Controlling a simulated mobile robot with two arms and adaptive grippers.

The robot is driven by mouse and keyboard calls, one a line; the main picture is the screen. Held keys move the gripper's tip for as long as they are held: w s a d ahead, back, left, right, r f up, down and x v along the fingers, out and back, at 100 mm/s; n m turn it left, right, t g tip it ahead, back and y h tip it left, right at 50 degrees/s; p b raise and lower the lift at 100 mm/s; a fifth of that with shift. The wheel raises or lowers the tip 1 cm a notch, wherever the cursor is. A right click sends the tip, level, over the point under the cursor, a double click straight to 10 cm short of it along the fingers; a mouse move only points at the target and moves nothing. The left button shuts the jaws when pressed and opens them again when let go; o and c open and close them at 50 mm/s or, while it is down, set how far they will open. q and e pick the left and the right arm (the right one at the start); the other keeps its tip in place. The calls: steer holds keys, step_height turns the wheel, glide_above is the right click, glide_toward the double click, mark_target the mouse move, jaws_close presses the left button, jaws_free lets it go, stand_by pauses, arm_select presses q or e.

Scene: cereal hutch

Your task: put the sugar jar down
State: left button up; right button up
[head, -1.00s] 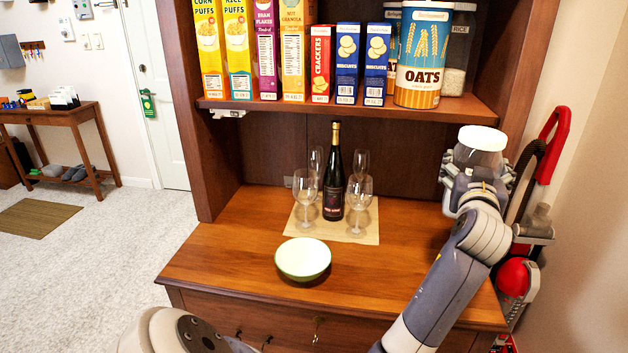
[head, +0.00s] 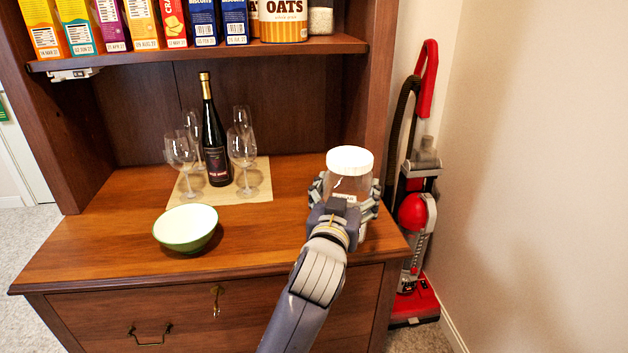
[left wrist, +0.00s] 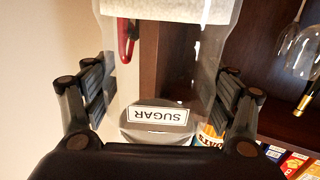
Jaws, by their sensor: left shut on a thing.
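The sugar jar (head: 349,176) is clear with a white lid and stands upright at the right end of the wooden counter (head: 290,225). My left gripper (head: 345,203) is shut around its body, with fingers on both sides. My arm hides the jar's base, so I cannot tell whether it touches the counter. In the left wrist view the jar (left wrist: 165,85) fills the middle, and its SUGAR label (left wrist: 158,116) appears upside down between the fingers. My right gripper is not in view.
A green-and-white bowl (head: 186,228) sits at the counter's front left. A dark bottle (head: 214,145) and several wine glasses (head: 242,148) stand on a mat (head: 262,181) behind it. Cereal boxes line the shelf (head: 200,56) above. A red vacuum cleaner (head: 413,215) stands right of the hutch.

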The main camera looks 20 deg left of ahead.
arm_select(q)
steer(key=w+a+f+b, duration=0.1)
steer(key=w+f, duration=0.1)
steer(key=w, duration=0.5)
steer(key=w+a+f+b, duration=0.1)
steer(key=w+f, duration=0.1)
steer(key=w, duration=0.6)
steer(key=shift+w+a+f, duration=0.2)
steer(key=shift+a+f, duration=0.15)
steer(key=shift+f, duration=0.05)
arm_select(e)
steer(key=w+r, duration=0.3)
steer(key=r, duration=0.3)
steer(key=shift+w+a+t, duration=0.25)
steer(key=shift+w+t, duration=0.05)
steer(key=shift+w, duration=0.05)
arm_select(q)
steer(key=shift+f, duration=0.1)
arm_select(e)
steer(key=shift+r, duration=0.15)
arm_select(q)
steer(key=o, duration=1.8)
steer(key=shift+f, duration=0.1)
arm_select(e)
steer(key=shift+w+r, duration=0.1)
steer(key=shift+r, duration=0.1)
